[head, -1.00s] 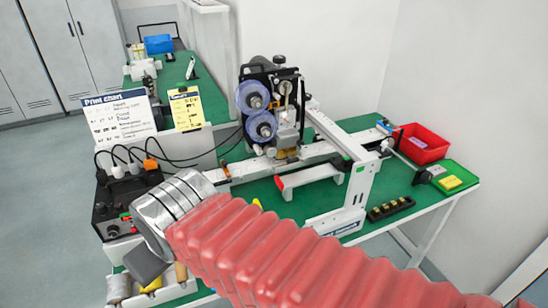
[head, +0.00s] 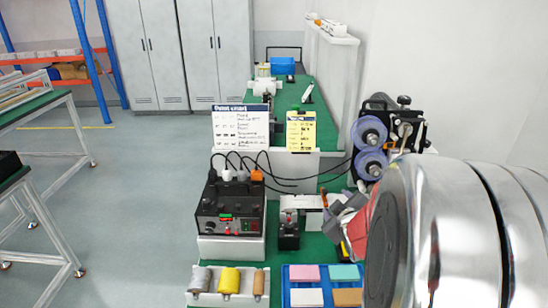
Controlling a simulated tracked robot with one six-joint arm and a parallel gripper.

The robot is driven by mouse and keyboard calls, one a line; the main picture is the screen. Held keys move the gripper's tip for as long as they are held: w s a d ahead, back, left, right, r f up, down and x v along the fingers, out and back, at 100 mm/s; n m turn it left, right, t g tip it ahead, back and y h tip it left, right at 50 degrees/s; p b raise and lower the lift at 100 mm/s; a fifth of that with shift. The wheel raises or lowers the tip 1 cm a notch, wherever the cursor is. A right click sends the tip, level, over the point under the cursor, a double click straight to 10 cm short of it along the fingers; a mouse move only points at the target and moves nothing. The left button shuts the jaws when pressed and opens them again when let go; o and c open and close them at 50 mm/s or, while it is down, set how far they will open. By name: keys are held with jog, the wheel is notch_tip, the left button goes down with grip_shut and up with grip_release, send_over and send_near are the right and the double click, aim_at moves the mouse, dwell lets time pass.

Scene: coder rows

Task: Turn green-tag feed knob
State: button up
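A black control box (head: 230,212) stands on a white block left of centre in the head view. Its front carries small knobs and red and green marks, too small to tell which is the feed knob. The coder (head: 385,135) with two purple reels stands at the right, partly hidden by my arm. My gripper (head: 342,215) shows beyond the large silver arm link, over the green bench right of the box. Its two grey fingers look apart, with nothing seen between them. It is clear of the control box.
A white rack (head: 205,299) of rollers and a blue tray (head: 285,291) of coloured blocks lie in front. A print chart (head: 240,128) and yellow card (head: 300,131) stand behind the box. Black cables (head: 262,165) rise above it. My arm hides the right side.

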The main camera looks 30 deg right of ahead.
aim_at(373, 188)
jog(key=s+d+f+n+t+h, duration=0.2)
jog(key=s+d+f+t, duration=0.2)
jog(key=s+d, duration=0.6)
jog(key=shift+s+d+f+t+h, duration=0.3)
jog(key=shift+s+d+f+h, duration=0.15)
jog(key=shift+s, duration=0.55)
jog(key=shift+w, duration=0.15)
jog(key=x, duration=1.3)
jog(key=shift+w, duration=0.3)
jog(key=shift+d, duration=0.1)
jog(key=shift+c, duration=0.3)
